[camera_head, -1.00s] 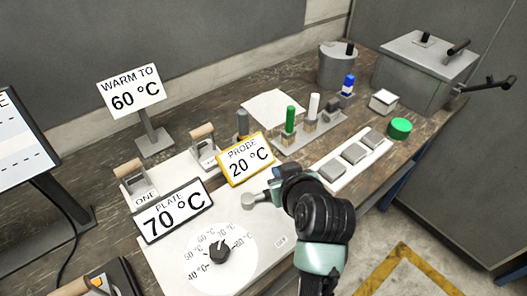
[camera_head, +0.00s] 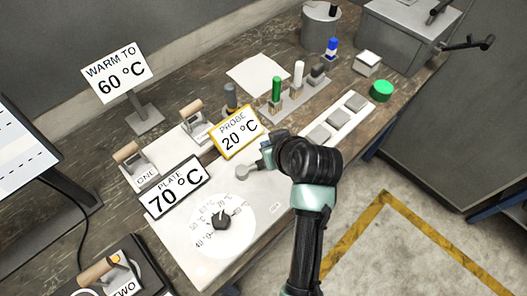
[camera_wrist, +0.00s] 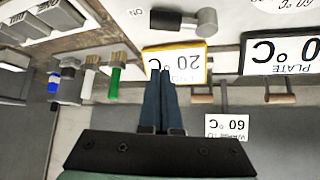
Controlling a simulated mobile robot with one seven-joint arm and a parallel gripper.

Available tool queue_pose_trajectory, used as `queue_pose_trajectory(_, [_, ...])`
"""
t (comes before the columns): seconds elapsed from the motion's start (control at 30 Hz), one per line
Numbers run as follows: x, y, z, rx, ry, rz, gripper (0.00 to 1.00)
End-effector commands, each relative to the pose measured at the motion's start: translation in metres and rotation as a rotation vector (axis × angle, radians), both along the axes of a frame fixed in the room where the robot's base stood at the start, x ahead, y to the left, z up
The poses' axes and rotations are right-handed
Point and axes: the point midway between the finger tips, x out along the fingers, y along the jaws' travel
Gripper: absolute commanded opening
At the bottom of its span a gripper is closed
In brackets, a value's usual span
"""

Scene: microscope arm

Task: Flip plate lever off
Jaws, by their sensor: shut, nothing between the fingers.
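The plate lever, with a round silver hub (camera_head: 242,172) and a short arm, lies on the white plate panel (camera_head: 190,262), right of the dial. In the wrist view its dark handle (camera_wrist: 168,20) shows beside the silver hub, near upside-down lettering that looks like ON. My gripper (camera_head: 268,153) is over the panel's right side, close to the lever, and its fingers are largely hidden in the head view. In the wrist view my gripper (camera_wrist: 161,73) is shut and empty, its tips overlapping the PROBE sign. I see a gap in the picture between the tips and the handle; contact cannot be told.
The PLATE 70 °C sign (camera_head: 176,187) and yellow-framed PROBE 20 °C sign (camera_head: 238,133) stand behind the lever. Wooden-handled switches (camera_head: 126,152) stand behind them. A dial (camera_head: 221,222) is in front. A strip of grey pads (camera_head: 337,118) and a green button (camera_head: 381,91) are right.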

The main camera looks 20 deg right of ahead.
Motion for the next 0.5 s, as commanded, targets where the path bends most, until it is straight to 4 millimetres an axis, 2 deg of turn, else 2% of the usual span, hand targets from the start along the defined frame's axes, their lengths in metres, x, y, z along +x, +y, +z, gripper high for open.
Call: queue_pose_trajectory(0.5, [0.053, 0.001, -0.056, 0.001, 0.001, 0.002, 0.0])
